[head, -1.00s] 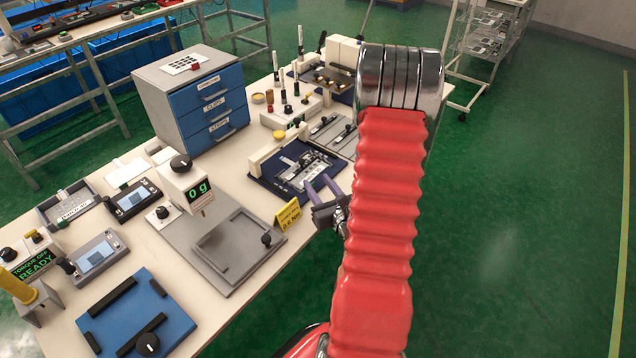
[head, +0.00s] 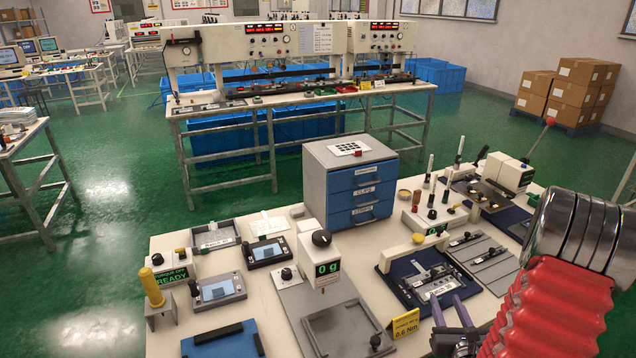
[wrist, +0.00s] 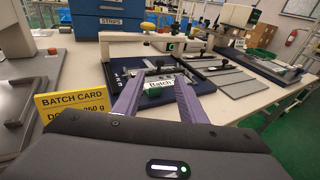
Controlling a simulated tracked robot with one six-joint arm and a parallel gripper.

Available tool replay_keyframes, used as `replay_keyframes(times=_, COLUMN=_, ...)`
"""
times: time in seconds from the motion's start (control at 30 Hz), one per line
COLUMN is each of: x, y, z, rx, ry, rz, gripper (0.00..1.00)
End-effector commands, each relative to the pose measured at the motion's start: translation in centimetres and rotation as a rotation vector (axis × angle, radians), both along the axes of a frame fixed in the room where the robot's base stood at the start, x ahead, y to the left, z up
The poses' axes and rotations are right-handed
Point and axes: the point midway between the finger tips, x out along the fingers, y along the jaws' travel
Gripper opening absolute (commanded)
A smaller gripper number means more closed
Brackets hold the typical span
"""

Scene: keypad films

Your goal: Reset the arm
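My red ribbed arm (head: 548,312) with silver rings reaches in at the lower right of the head view. My gripper (head: 448,299) shows at its left with two purple fingers apart, at the front edge of the bench. In the wrist view the fingers of my gripper (wrist: 157,88) are spread with nothing held between them.
A yellow batch card (head: 405,323) stands at the bench edge close left of my gripper. Open green floor lies on the left (head: 95,240).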

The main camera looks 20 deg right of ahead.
Motion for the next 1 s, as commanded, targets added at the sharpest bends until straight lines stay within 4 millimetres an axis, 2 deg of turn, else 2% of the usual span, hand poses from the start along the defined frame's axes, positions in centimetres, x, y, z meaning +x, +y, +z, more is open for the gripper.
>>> replay_keyframes(times=0.13, x=0.6, y=0.6, z=0.5, rx=-0.008, ry=-0.004, rz=0.027, gripper=0.38)
replay_keyframes(times=0.27, x=2.2, y=2.9, z=2.2, rx=-0.034, ry=-0.016, rz=0.121, gripper=0.38)
replay_keyframes(times=0.37, x=3.9, y=6.1, z=4.2, rx=-0.071, ry=-0.027, rz=0.243, gripper=0.38)
replay_keyframes(times=0.5, x=5.9, y=11.7, z=7.3, rx=-0.143, ry=-0.039, rz=0.452, gripper=0.38)
replay_keyframes(times=0.63, x=6.7, y=17.3, z=9.7, rx=-0.223, ry=-0.042, rz=0.649, gripper=0.38)
replay_keyframes(times=0.83, x=5.8, y=25.4, z=12.5, rx=-0.369, ry=-0.032, rz=0.941, gripper=0.38)
replay_keyframes(times=1.0, x=3.7, y=31.3, z=14.0, rx=-0.518, ry=-0.015, rz=1.176, gripper=0.38)
